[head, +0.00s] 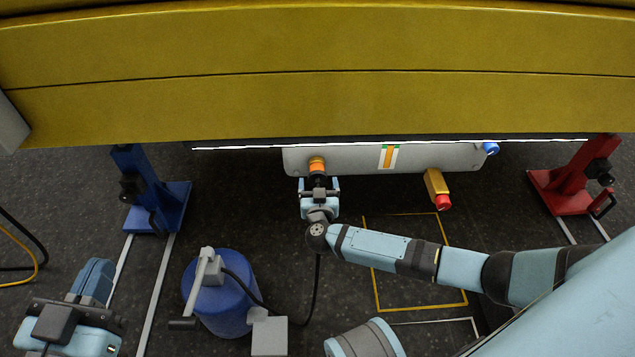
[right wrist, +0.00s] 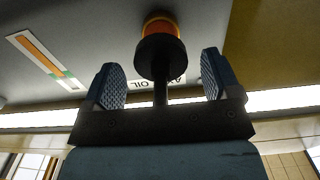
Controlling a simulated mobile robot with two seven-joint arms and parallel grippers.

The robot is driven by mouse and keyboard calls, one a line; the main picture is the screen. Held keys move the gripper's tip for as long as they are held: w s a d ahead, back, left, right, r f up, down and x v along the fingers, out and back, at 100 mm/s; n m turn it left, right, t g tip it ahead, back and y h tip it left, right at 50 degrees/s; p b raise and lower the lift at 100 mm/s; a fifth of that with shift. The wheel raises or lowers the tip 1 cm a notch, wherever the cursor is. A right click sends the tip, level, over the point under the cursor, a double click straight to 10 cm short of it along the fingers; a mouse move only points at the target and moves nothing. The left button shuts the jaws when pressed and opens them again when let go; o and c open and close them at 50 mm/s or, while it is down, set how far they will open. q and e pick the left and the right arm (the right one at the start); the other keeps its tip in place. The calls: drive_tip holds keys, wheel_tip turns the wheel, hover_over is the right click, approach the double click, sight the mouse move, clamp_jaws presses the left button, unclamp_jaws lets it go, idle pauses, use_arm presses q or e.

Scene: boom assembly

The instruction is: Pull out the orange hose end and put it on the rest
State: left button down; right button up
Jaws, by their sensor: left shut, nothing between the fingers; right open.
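The orange hose end (head: 317,163) is seated in the grey panel (head: 350,159) under the yellow boom. It also shows in the right wrist view (right wrist: 160,27), with a black collar below it. My right gripper (head: 319,184) is just below it, open. In the right wrist view, its fingers (right wrist: 160,85) stand on either side of the black hose stem, with gaps on both sides. The black hose (head: 317,280) hangs from there towards the blue drum. My left gripper (head: 93,282) is shut and empty at the lower left. I cannot tell which thing is the rest.
The yellow boom (head: 320,100) spans the top. A blue stand (head: 150,190) is on the left, a red stand (head: 575,180) on the right. A blue drum (head: 225,305) with a grey handle stands below. A yellow bracket with red tip (head: 442,202) sticks out right of the hose end.

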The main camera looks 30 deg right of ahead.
sight(318, 184)
drive_tip(key=p+x, duration=0.1)
drive_tip(key=x, duration=0.2)
drive_tip(key=shift+w+r, duration=0.1)
drive_tip(key=shift+w, duration=0.05)
use_arm(q)
drive_tip(key=shift+s, duration=0.1)
use_arm(e)
drive_tip(key=shift+w+d, duration=0.25)
drive_tip(key=shift+w, duration=0.2)
use_arm(q)
drive_tip(key=shift+f, duration=0.1)
drive_tip(key=shift+p, duration=0.4)
drive_tip(key=shift+r+p, duration=0.45)
drive_tip(key=shift+r, duration=0.15)
drive_tip(key=shift+r, duration=0.1)
drive_tip(key=shift+r+p, duration=0.45)
drive_tip(key=shift+p, duration=0.05)
